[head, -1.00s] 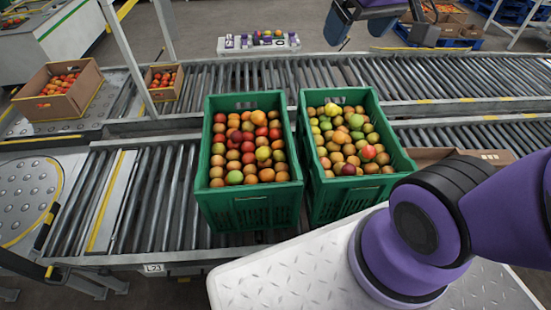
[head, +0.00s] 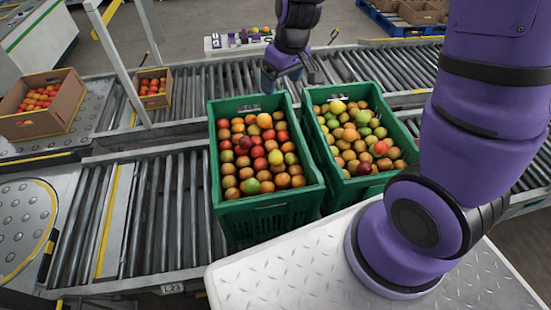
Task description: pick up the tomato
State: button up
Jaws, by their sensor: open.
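Many red, orange and green tomatoes (head: 258,152) fill the left green crate (head: 268,222). More tomatoes, with more green and yellow among them, fill the right green crate (head: 350,186). I cannot tell which single tomato is meant. My gripper (head: 291,80) is open and empty, pointing down near the far edge of the left crate and the gap between the crates. It appears above the crates' rims, apart from the fruit. Its fingertips are small and partly dark against the rollers.
The crates stand on a roller conveyor (head: 160,215), with a second roller line (head: 195,92) behind. Cardboard boxes of tomatoes (head: 60,122) and (head: 154,100) stand at the left. A slanted metal post (head: 118,62) rises there. Small items sit on a pale strip (head: 222,42) beyond.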

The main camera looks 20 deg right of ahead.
notch_tip(320, 180, down, 10)
jog(key=w+g, duration=0.1)
jog(key=w, duration=0.1)
jog(key=n+h, duration=0.1)
jog(key=n, duration=0.1)
send_over(276, 154)
notch_tip(276, 154, down, 9)
jog(key=shift+g, duration=0.4)
jog(key=shift+s+d+f, duration=0.1)
jog(key=shift+f, duration=3.15)
jog(key=shift+a+f, duration=0.2)
jog(key=shift+f, duration=2.4)
jog(key=c, duration=0.8)
